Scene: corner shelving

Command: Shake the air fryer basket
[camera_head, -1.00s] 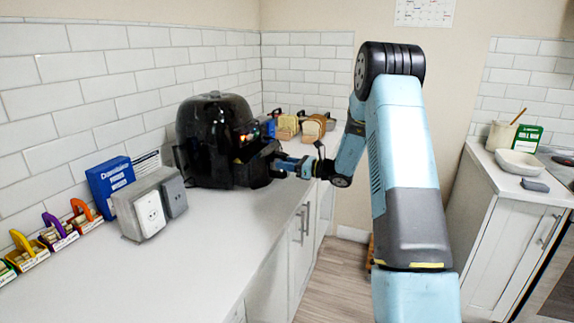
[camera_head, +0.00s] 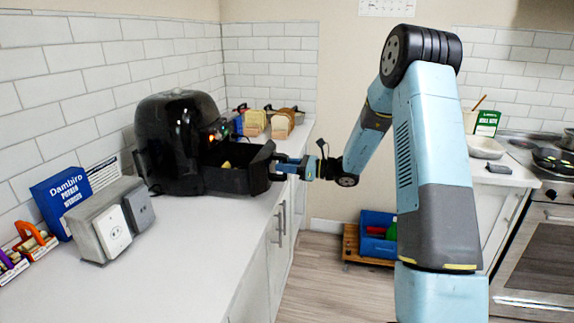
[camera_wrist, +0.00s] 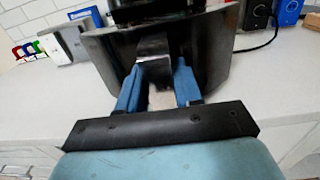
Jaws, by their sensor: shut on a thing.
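The black air fryer (camera_head: 170,140) stands on the white counter against the tiled wall. Its black basket (camera_head: 238,178) is pulled out toward the right, with its open top showing and something yellow inside. My gripper (camera_head: 288,168) is at the basket's front, shut on its handle. In the wrist view my gripper's blue fingers (camera_wrist: 158,88) stand on both sides of the handle (camera_wrist: 152,52), in front of the basket's dark front panel (camera_wrist: 212,52). I cannot tell how far the basket's rear remains inside the fryer.
A grey double-socket box (camera_head: 92,228) and a blue box (camera_head: 62,198) stand left of the fryer. Bread-like items (camera_head: 283,122) stand behind it. Open counter (camera_head: 190,260) lies in front. A blue crate (camera_head: 375,240) sits on the floor.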

